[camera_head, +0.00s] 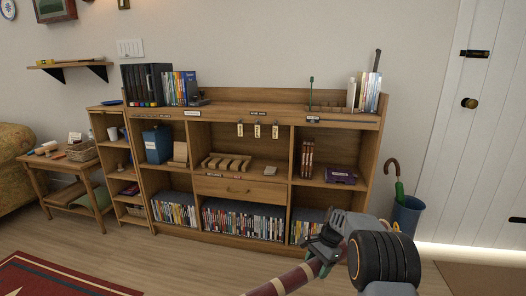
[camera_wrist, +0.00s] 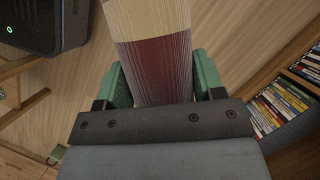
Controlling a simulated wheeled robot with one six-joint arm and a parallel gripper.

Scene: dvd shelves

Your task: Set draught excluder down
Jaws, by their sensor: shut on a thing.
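The draught excluder (camera_head: 283,284) is a long striped roll in dark red and cream. In the head view it slants from the bottom edge up to my gripper (camera_head: 325,250), in front of the shelf unit. In the wrist view the excluder (camera_wrist: 155,60) lies between the green fingers of my gripper (camera_wrist: 162,85), which is shut on it. It runs out of the top of that view, so its far end is hidden. Wooden floor shows behind it; its height above the floor cannot be told. The white door (camera_head: 485,150) stands at the right with light along its foot.
The wooden shelf unit (camera_head: 240,187) with DVDs stands close behind my gripper. A blue bin (camera_head: 407,214) with a green umbrella stands between shelf and door. A red rug (camera_head: 60,278) lies front left, a brown mat (camera_head: 480,279) before the door. Floor (camera_head: 180,262) between is clear.

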